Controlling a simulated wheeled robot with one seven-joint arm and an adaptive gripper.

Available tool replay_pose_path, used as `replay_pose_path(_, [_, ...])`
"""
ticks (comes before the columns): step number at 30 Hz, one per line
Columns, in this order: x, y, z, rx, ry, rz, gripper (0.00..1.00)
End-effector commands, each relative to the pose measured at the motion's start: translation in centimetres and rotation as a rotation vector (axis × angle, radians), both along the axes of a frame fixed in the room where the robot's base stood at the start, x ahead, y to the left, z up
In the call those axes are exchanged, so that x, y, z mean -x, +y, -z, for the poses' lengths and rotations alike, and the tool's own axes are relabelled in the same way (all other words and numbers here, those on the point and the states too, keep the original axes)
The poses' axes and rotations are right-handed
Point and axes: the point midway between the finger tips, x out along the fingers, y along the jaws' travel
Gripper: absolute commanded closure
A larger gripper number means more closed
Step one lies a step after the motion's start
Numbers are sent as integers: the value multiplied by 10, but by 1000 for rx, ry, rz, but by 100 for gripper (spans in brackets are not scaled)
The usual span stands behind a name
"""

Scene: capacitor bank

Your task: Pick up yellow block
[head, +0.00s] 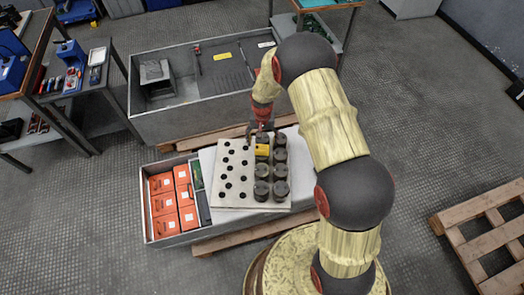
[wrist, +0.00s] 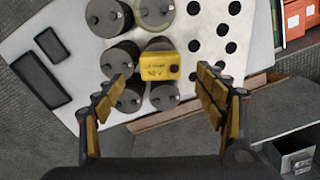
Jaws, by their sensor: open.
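The yellow block (head: 262,150) rests among the dark round capacitors on the pale perforated board (head: 231,199) in the head view. In the wrist view the yellow block (wrist: 161,66) has dark lettering on its face and sits against the capacitors, ahead of the space between my fingers. My gripper (head: 261,133) is just beyond the block in the head view. In the wrist view my gripper (wrist: 160,100) is open and empty, its yellow-padded fingers wide apart. How the block is supported underneath is hidden.
Several dark capacitors (head: 280,188) stand in rows around the block. Orange boxes (head: 162,183) fill a crate at left. A grey bin (head: 180,122) stands behind the board. A wooden pallet (head: 485,238) lies at right. Several empty black holes dot the board's left side.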

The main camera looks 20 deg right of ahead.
Motion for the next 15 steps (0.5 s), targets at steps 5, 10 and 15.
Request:
replay_pose_path(5, [0, 0, 19, 0, -1, -1, 29])
replay_pose_path(10, [-1, 0, 34, 0, 1, -2, 29])
replay_pose_path(15, [-1, 1, 60, 0, 2, -2, 29])
